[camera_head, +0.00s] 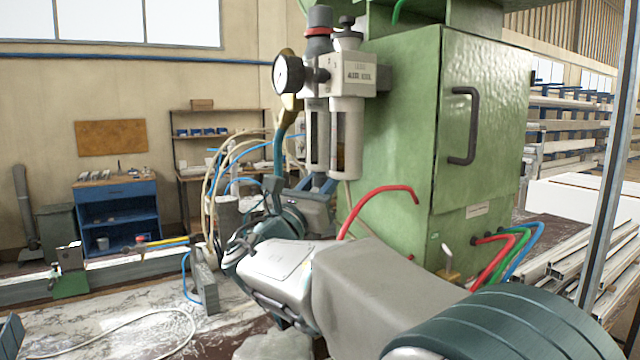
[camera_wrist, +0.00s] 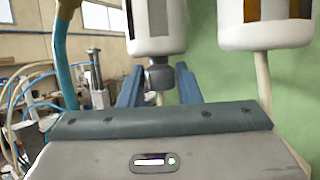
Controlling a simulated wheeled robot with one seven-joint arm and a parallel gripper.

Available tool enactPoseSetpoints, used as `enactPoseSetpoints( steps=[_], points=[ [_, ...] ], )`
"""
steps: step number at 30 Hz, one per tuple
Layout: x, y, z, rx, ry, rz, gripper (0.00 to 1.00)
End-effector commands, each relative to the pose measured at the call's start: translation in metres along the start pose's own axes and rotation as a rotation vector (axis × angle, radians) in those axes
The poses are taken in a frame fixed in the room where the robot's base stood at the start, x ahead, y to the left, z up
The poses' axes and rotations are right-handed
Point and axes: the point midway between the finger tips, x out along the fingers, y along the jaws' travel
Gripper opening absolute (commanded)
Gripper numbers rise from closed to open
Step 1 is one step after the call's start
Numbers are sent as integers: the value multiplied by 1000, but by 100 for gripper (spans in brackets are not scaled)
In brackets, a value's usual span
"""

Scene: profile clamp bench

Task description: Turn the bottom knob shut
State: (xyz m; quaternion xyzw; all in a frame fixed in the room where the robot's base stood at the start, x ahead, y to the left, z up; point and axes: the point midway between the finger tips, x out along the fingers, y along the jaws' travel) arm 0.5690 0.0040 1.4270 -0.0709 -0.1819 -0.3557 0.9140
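The bottom knob (camera_wrist: 160,75) is a small dark grey drain knob under the left bowl (camera_wrist: 156,25) of the filter-regulator unit (camera_head: 345,75). My gripper (camera_wrist: 160,72) has two blue fingers, one on each side of the knob in the wrist view. They stand apart with narrow gaps beside the knob; I see no clear contact. In the head view, my gripper (camera_head: 319,184) is just below the left bowl (camera_head: 317,135), and the knob is mostly hidden there.
A green cabinet (camera_head: 395,150) stands right behind the unit. The right bowl (camera_head: 346,140) hangs close beside the left one. A red hose (camera_head: 372,202) and a blue hose (camera_head: 279,145) run near my arm. A pressure gauge (camera_head: 288,74) sits above left.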

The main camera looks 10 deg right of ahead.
Motion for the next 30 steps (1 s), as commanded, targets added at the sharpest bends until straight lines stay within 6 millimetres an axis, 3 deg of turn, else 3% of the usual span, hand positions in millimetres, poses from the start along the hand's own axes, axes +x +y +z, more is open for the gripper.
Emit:
enactPoseSetpoints(
  steps=[1, 3, 10, 21, 30],
  points=[
    [0, 0, 0, 0, 0, 0, 16],
    [0, 0, 0, 0, 0, 0, 2],
    [0, -2, -3, 17, 0, 34, 2],
    [-1, -1, -2, 96, -2, 228, 2],
    [0, 0, 0, 101, 0, 245, 2]
  ],
)
